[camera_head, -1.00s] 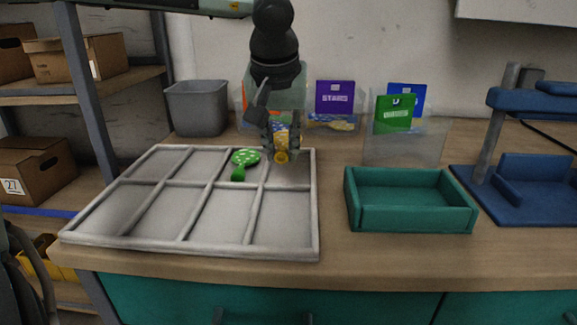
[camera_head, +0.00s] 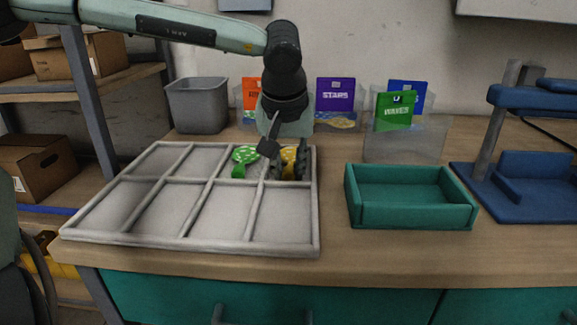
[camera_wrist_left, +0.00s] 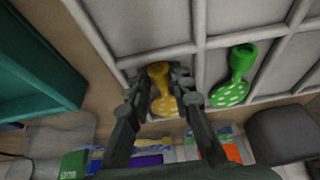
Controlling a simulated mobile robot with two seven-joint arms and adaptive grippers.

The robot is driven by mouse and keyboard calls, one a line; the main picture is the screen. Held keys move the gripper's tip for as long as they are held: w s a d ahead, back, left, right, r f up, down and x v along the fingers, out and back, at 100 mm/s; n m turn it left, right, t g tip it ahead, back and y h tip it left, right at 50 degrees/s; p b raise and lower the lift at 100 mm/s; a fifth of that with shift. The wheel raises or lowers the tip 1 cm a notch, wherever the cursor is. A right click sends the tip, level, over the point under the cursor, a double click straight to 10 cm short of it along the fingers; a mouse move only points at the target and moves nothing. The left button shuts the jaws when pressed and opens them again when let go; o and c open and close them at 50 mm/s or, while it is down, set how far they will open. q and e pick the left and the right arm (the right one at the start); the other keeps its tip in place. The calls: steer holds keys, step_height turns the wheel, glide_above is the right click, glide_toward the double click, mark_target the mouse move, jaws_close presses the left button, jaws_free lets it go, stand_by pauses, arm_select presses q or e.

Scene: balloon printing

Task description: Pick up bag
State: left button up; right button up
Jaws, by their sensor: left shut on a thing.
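My left gripper (camera_head: 289,170) is at the back right compartment of the grey divided tray (camera_head: 190,242), pointing down. It is shut on a yellow balloon with pale dots (camera_wrist_left: 162,100), whose neck is between the fingers in the left wrist view. The balloon (camera_head: 289,155) is partly hidden by the fingers in the head view. Behind the tray stand clear holders with coloured labelled packets: orange (camera_head: 251,93), purple "STARS" (camera_head: 335,94), green "WAVES" (camera_head: 394,111) and blue (camera_head: 405,90). I cannot tell which is the task's bag. My right gripper is not in view.
A green balloon with white dots (camera_head: 244,155) lies in the compartment to the left. An empty teal box (camera_head: 411,218) stands right of the tray, a blue press-like device (camera_head: 525,190) at far right. A grey bin (camera_head: 198,106) stands at back left. Bare table lies between tray and box.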

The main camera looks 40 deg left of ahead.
arm_select(q)
steer(key=o, duration=0.7)
